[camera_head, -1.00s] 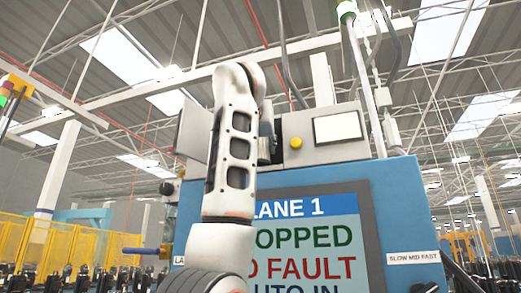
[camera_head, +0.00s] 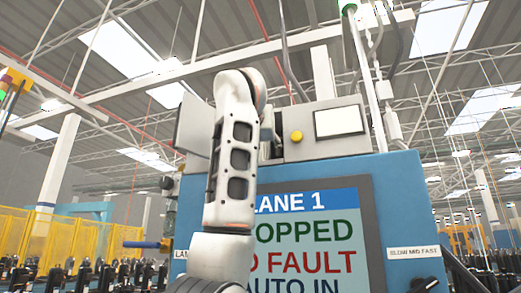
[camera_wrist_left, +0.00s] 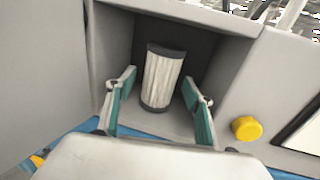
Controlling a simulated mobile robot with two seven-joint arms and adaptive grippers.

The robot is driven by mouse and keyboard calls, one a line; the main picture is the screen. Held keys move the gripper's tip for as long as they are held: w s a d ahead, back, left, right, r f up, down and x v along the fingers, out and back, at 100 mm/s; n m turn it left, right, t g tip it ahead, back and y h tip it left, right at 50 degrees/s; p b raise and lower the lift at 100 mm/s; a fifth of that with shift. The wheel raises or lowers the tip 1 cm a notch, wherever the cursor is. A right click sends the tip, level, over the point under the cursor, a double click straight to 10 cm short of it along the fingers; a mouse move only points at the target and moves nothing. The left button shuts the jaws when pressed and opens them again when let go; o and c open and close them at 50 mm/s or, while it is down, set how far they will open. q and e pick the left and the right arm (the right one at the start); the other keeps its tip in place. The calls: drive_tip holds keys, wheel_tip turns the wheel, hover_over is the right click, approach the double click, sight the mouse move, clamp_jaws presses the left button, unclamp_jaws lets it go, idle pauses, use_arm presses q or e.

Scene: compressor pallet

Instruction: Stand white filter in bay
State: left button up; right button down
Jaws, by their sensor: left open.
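The white filter (camera_wrist_left: 162,80) is a pleated white cylinder with dark end caps. In the left wrist view it stands about upright inside the grey bay (camera_wrist_left: 112,45), its lower cap at the bay floor. My left gripper (camera_wrist_left: 160,88) is open, its green-padded fingers on either side of the filter's lower part and a little in front of it, with gaps on both sides. In the head view my left arm crosses in front of the bay and hides most of the gripper (camera_head: 267,133); the filter cannot be made out there. My right gripper is not in view.
A grey open door panel (camera_wrist_left: 40,80) stands left of the bay. A yellow button (camera_wrist_left: 246,128) sits close to its right, beside a pale screen (camera_head: 339,121). Below is a blue cabinet (camera_head: 408,200) with a large display (camera_head: 305,235). Yellow fencing (camera_head: 60,240) stands far left.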

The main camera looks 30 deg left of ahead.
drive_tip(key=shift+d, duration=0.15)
use_arm(q)
drive_tip(key=shift+s+r, duration=0.1)
drive_tip(key=shift+r, duration=0.05)
drive_tip(key=b+v, duration=0.4)
drive_tip(key=v, duration=0.7)
drive_tip(key=shift+s+d, duration=0.2)
drive_tip(key=shift+s, duration=0.15)
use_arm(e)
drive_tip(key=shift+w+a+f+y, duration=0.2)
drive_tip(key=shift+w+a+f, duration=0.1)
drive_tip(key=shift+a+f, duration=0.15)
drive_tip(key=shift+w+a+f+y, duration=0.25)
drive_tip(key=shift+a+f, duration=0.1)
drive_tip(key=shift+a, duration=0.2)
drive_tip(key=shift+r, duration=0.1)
